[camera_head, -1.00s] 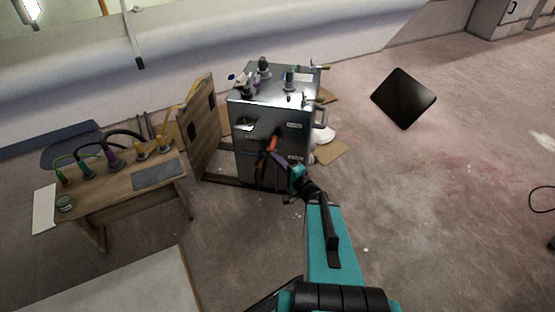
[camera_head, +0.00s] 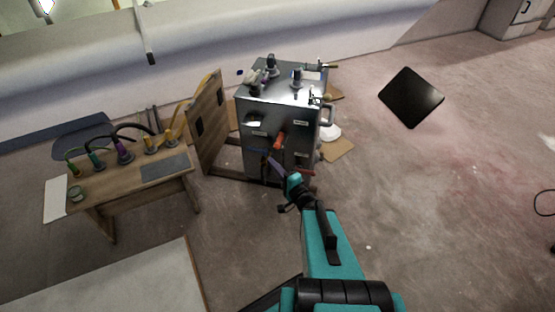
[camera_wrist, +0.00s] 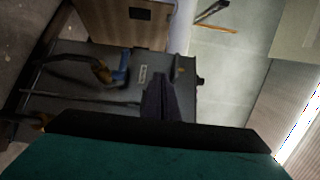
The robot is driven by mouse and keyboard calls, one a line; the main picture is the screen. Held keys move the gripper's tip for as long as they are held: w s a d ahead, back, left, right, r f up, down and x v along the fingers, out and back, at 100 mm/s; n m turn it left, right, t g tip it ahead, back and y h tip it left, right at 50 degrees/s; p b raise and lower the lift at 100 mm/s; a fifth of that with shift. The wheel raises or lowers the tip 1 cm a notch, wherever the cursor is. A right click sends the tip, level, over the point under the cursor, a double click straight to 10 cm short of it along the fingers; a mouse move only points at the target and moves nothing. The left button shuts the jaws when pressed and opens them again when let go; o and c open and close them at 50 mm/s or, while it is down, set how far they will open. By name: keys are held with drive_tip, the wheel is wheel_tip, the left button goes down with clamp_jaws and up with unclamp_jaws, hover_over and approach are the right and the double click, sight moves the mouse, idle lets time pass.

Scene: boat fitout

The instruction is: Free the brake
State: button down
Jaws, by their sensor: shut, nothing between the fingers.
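A grey metal cabinet (camera_head: 280,118) stands at the centre of the head view. An orange-red handle (camera_head: 279,140) sticks out from its front; I cannot tell for sure whether it is the brake. My gripper (camera_head: 272,160) is in front of the lower front face, just below that handle. In the wrist view my gripper (camera_wrist: 158,82) is shut and empty, its dark fingers pointing at the grey cabinet face (camera_wrist: 172,66). A blue-and-orange fitting (camera_wrist: 122,68) is left of the fingers, apart from them. Contact with the cabinet cannot be judged.
A wooden panel (camera_head: 208,120) stands left of the cabinet. A wooden bench (camera_head: 125,185) with several coloured cables is further left. A dark square panel (camera_head: 411,97) is at the right. Cardboard (camera_head: 337,150) lies beside the cabinet. The floor at right is largely clear.

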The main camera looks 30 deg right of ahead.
drive_tip(key=shift+s+a+p, duration=0.3)
drive_tip(key=shift+a+p, duration=0.2)
drive_tip(key=shift+a, duration=0.2)
drive_tip(key=shift+s+a+p, duration=0.3)
drive_tip(key=shift+a+p, duration=0.2)
drive_tip(key=shift+a, duration=0.15)
drive_tip(key=shift+a, duration=0.1)
